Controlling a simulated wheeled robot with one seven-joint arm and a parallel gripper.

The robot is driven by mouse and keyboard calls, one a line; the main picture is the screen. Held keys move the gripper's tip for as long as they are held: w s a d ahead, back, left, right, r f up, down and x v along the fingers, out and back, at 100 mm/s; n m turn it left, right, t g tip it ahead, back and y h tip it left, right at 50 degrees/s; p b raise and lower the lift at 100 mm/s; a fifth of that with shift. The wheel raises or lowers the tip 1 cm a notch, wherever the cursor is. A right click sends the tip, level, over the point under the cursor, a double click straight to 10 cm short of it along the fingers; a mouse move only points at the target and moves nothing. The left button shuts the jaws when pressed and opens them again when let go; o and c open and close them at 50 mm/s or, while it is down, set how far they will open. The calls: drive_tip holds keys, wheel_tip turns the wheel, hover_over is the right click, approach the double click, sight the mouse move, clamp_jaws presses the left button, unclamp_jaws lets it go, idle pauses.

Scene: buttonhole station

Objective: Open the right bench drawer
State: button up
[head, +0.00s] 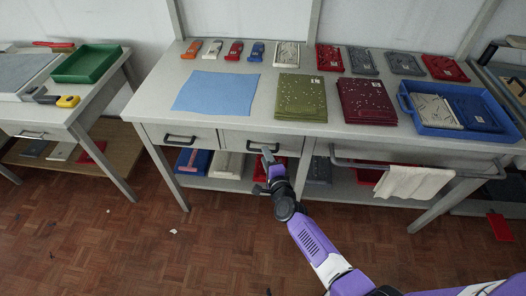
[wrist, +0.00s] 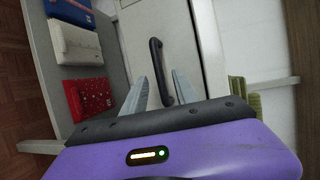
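The right bench drawer (head: 238,138) has a pale grey front and looks shut, flush with the bench. Its dark bar handle (head: 258,147) is partly hidden by my gripper (head: 268,156) in the head view. In the wrist view the drawer front (wrist: 165,22) fills the middle, with the handle (wrist: 157,56) running up the picture. My gripper (wrist: 160,76) is open, one finger on each side of the lower part of the handle. The fingers look apart from the bar; I cannot tell how deep they reach.
The left drawer (head: 203,137) beside it is shut. The lower shelf (head: 216,183) holds boxes and folded packs. A towel (head: 412,182) hangs on a rail to the right. Fabric, a blue tray (head: 425,128) and tools lie on the bench top. The floor in front is mostly clear.

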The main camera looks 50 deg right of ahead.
drive_tip(key=shift+b+x, duration=0.4)
drive_tip(key=shift+x, duration=1.55)
clamp_jaws()
